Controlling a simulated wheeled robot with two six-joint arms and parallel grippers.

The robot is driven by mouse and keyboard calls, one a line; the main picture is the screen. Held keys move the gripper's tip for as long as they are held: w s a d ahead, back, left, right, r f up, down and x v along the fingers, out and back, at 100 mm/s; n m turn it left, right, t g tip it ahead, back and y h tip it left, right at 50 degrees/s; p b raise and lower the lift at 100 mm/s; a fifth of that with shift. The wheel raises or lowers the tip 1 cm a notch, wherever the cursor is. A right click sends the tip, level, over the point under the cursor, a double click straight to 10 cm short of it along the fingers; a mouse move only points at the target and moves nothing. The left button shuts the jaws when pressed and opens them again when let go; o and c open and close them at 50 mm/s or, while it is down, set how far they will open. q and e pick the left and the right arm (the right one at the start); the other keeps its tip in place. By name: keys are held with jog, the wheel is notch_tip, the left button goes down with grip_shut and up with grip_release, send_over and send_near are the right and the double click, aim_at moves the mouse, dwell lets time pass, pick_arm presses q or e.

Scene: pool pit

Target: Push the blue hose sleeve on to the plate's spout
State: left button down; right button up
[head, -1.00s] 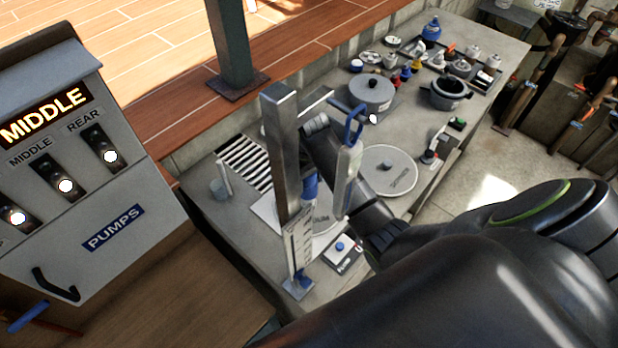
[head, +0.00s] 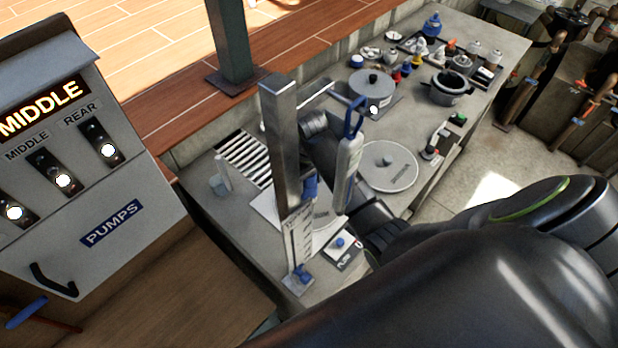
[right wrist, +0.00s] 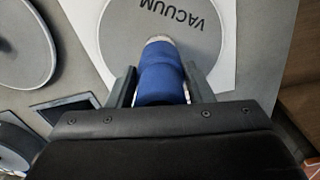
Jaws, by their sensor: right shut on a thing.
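In the right wrist view, my right gripper (right wrist: 160,84) is shut on the blue hose sleeve (right wrist: 160,68), with a finger on each side. The sleeve's far end shows a pale rim and points toward the round plate marked VACUUM (right wrist: 185,22). The spout cannot be made out clearly, so I cannot tell whether the sleeve touches it. In the head view, the plate (head: 322,222) is partly covered by an upright post, and my right gripper is mostly hidden there. My left gripper is not in view.
The metal post (head: 280,135) stands close by the plate. A pale bottle-like thing with a blue loop (head: 350,165) is beside it. A SKIMMER lid (head: 388,165), a pot (head: 446,90) and small items fill the bench behind. The PUMPS box (head: 85,200) is at left.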

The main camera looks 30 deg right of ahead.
jog(key=shift+f, duration=0.1)
dwell(0.3)
jog(key=shift+f, duration=0.7)
jog(key=shift+f, duration=0.35)
dwell(0.5)
jog(key=o, duration=1.1)
jog(key=shift+c, duration=0.2)
jog(key=shift+o, duration=0.8)
